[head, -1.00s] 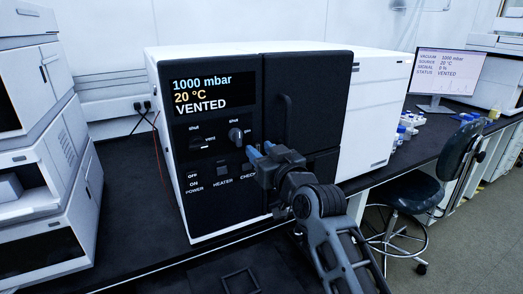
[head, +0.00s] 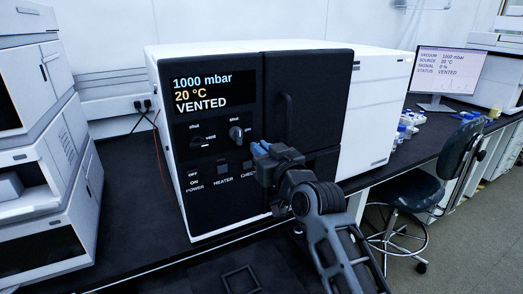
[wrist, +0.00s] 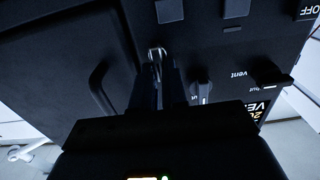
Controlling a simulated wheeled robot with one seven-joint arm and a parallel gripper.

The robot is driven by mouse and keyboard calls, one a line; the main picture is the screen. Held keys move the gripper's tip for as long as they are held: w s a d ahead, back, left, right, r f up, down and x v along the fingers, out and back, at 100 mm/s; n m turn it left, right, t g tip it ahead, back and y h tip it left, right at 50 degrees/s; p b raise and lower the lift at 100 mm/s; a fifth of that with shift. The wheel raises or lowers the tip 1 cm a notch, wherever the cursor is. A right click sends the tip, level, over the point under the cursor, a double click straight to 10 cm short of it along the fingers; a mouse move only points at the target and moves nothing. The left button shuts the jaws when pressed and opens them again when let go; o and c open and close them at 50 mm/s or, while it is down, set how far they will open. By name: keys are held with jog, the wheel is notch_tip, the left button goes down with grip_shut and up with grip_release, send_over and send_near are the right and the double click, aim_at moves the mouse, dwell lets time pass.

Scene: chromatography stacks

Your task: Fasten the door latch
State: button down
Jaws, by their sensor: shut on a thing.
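The dark instrument door (head: 318,90) stands flush with the front panel and looks closed. Its curved handle (head: 284,118) also shows in the wrist view (wrist: 100,90). A small silver latch (wrist: 157,52) sits beside the door seam in the wrist view. My gripper (head: 261,147) is in front of the panel at the seam, below the handle's middle. In the wrist view its two fingers (wrist: 158,68) are close together, shut on the latch. In the head view the latch is hidden by my fingers, and its exact angle is hard to tell.
Two vent knobs are left of the seam, one close to my gripper (head: 236,133), the other farther left (head: 203,140). Heater and power switches (head: 222,167) sit below them. A white instrument stack (head: 45,130) stands left and a chair (head: 425,185) right. The bench front is mostly clear.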

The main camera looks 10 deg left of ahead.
jog(key=shift+m, duration=0.3)
jog(key=shift+w+d+f+m+p, duration=0.2)
jog(key=shift+m+p, duration=0.5)
jog(key=shift+m, duration=2.15)
jog(key=shift+w+d+f+m+p, duration=0.1)
jog(key=shift+d+f+m+p, duration=0.4)
jog(key=shift+m, duration=2.4)
jog(key=shift+w+f+m+p, duration=0.15)
jog(key=shift+m+p, duration=0.7)
jog(key=shift+m, duration=2)
jog(key=c, duration=1.2)
grip_release()
jog(key=shift+o, duration=0.2)
